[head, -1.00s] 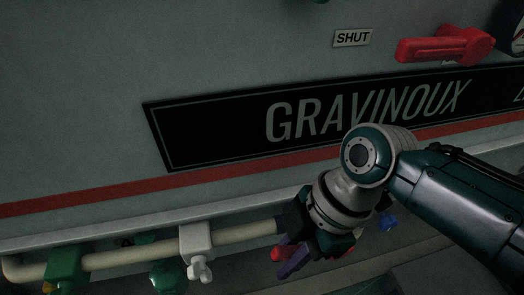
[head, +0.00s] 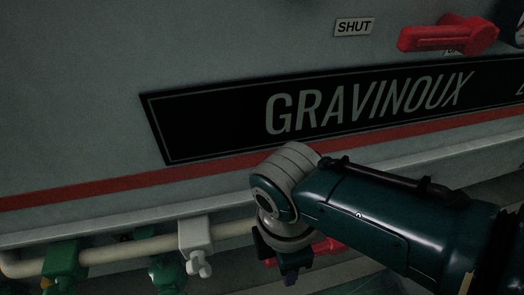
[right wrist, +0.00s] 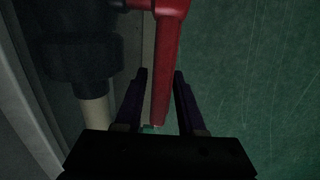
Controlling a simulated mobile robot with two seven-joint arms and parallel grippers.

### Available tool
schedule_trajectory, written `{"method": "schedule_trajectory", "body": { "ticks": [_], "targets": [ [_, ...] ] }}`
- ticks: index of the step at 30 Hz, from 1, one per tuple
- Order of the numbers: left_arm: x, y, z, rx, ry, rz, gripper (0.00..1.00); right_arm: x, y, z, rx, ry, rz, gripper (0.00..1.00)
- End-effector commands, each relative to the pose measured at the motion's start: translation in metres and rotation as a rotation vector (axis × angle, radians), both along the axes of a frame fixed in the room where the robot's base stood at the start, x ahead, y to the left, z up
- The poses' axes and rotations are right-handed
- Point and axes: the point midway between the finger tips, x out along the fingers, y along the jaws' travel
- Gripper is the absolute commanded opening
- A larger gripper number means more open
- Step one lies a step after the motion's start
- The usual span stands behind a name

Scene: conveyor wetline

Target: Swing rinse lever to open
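A red lever (right wrist: 167,75) comes down from the top of the right wrist view, from a red joint on a dark fitting. Its lower part lies between the two dark purple fingers of my right gripper (right wrist: 161,76), which are open with gaps beside the lever. In the head view part of a red lever (head: 327,246) shows beside the right gripper (head: 288,272), low by the pipe, mostly hidden by my arm. Another red lever (head: 447,36) lies roughly level on the panel near a SHUT label (head: 354,27). My left gripper is not in view.
In the wrist view a black fitting (right wrist: 80,60) stands close left of the lever; a green scratched surface (right wrist: 250,80) fills the right.

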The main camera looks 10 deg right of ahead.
Motion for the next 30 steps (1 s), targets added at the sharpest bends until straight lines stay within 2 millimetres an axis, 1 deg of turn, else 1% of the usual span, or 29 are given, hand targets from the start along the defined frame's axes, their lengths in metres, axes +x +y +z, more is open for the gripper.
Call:
{"method": "schedule_trajectory", "body": {
  "ticks": [1, 2, 3, 10, 14, 17, 20, 27, 30],
  "targets": [
    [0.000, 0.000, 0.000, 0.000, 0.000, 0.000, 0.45, 0.000, 0.000, 0.000, 0.001, 0.000, 0.000, 0.46],
    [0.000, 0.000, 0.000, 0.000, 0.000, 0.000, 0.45, 0.000, 0.000, 0.001, 0.001, -0.001, 0.000, 0.49],
    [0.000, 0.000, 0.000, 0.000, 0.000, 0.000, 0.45, 0.000, 0.001, 0.001, 0.002, -0.001, 0.000, 0.50],
    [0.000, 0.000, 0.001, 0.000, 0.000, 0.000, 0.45, 0.001, 0.001, 0.002, 0.003, -0.001, 0.001, 0.50],
    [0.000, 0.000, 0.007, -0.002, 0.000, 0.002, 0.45, 0.001, 0.001, 0.009, 0.003, -0.001, 0.001, 0.50],
    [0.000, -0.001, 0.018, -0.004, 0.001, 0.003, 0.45, 0.001, 0.002, 0.020, 0.003, -0.001, 0.000, 0.50],
    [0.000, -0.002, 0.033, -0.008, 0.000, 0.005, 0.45, 0.001, 0.002, 0.036, 0.002, -0.001, 0.000, 0.50],
    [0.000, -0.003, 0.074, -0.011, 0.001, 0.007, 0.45, 0.000, 0.005, 0.083, 0.002, -0.001, 0.001, 0.50],
    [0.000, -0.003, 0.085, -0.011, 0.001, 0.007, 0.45, 0.000, 0.005, 0.096, 0.002, -0.001, 0.001, 0.50]
  ]
}}
